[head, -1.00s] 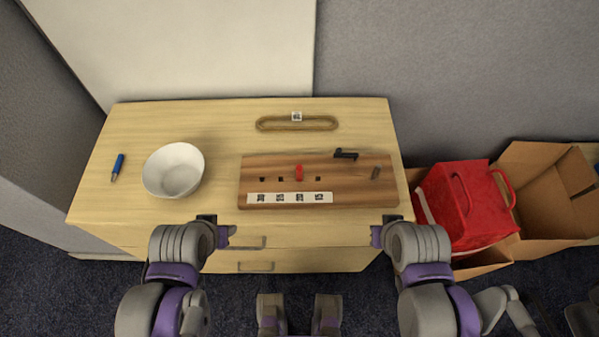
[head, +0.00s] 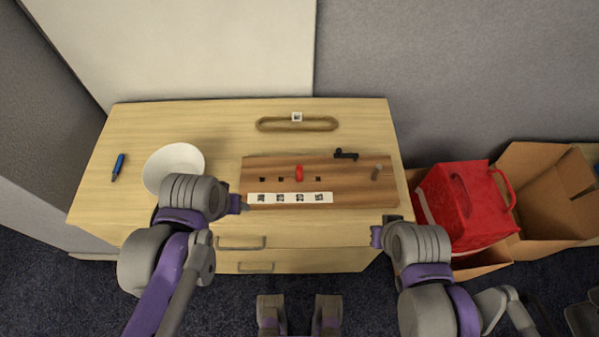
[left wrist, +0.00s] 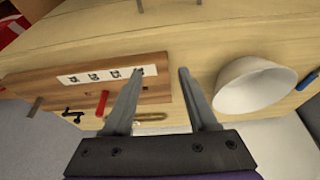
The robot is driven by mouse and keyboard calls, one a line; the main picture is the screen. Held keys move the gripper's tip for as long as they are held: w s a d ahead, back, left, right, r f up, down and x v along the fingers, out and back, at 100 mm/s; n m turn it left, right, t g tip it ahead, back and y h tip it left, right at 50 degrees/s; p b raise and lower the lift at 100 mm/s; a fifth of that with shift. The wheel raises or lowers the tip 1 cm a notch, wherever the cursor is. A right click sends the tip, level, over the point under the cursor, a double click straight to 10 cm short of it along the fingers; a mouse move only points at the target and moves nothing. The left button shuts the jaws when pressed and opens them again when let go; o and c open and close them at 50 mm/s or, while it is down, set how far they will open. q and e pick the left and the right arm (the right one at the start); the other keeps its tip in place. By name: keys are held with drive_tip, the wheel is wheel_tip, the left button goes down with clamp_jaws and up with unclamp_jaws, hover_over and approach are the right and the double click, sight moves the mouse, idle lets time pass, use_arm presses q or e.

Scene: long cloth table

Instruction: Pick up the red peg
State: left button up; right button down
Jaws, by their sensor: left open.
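The red peg (head: 299,173) stands upright in the wooden board (head: 350,197), in a row with several dark holes. It also shows in the left wrist view (left wrist: 102,103), left of my left fingers. My left gripper (head: 240,204) is at the board's left front edge, short of the peg. In the left wrist view (left wrist: 160,85) its two fingers are apart with nothing gripped between them. My right gripper (head: 380,232) is in front of the table's right front edge, away from the peg; its fingers are too small to read.
A white bowl (head: 172,160) stands left of the board, partly behind my left arm. A black part (head: 346,154) and a grey peg (head: 377,172) are at the board's right. A tan loop (head: 297,124) lies behind it. A blue pen (head: 118,167) lies far left.

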use_arm(q)
drive_tip(key=w+d+r+g, duration=0.2)
drive_tip(key=w+d+r, duration=0.2)
drive_tip(key=w+d, duration=0.25)
wheel_tip(320, 180, up, 2)
drive_tip(key=m+g, duration=0.1)
drive_tip(key=g, duration=0.1)
hover_over(299, 166)
drive_tip(key=shift+w+a+r, duration=0.1)
drive_tip(key=shift+a, duration=0.2)
drive_tip(key=shift+w+d, duration=0.1)
drive_tip(key=shift+d, duration=0.1)
wheel_tip(299, 166, down, 5)
drive_tip(key=shift+f, duration=0.2)
drive_tip(key=shift+s+d+f+b, duration=0.1)
drive_tip(key=shift+s+f+b, duration=0.05)
drive_tip(key=shift+f, duration=1.2)
drive_tip(key=shift+s+d+f+b, duration=0.1)
drive_tip(key=shift+f+b, duration=0.05)
drive_tip(key=shift+f, duration=1.2)
clamp_jaws()
